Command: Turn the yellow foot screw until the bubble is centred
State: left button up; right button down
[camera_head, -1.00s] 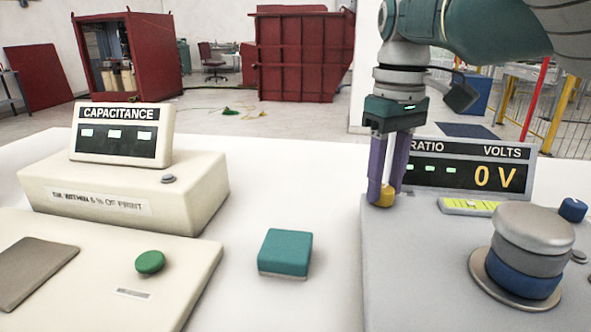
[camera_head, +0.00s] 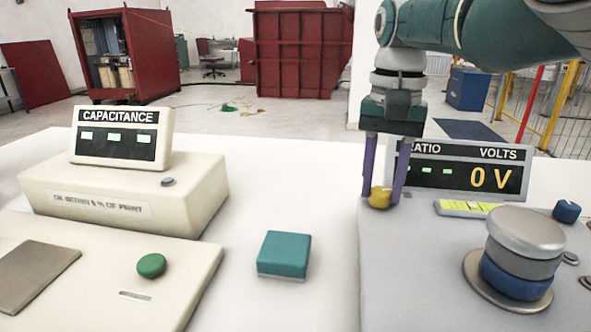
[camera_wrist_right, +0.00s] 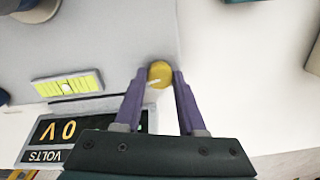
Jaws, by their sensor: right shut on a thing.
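The yellow foot screw (camera_head: 380,197) is a small round knob at the back left corner of the grey instrument (camera_head: 400,270). My right gripper (camera_head: 384,194) points down with its purple fingers on either side of the screw, shut on it. The right wrist view also shows the screw (camera_wrist_right: 160,74) between the fingertips (camera_wrist_right: 159,73); a pale mark crosses it. The yellow-green level vial (camera_head: 468,208) lies right of the screw in the head view. My left gripper is out of view.
A display reading 0 V (camera_head: 466,170) stands just behind the screw. A large silver and blue knob (camera_head: 520,255) and a small blue knob (camera_head: 566,211) are to the right. A teal block (camera_head: 284,253) lies left of the instrument, with bare white table around it.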

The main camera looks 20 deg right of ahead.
aim_at(381, 190)
jog(key=shift+m, duration=1.2)
jog(key=c, duration=0.5)
grip_release()
jog(key=shift+r, duration=0.35)
notch_tip(381, 190, up, 9)
jog(key=p, duration=0.3)
jog(key=shift+r, duration=0.15)
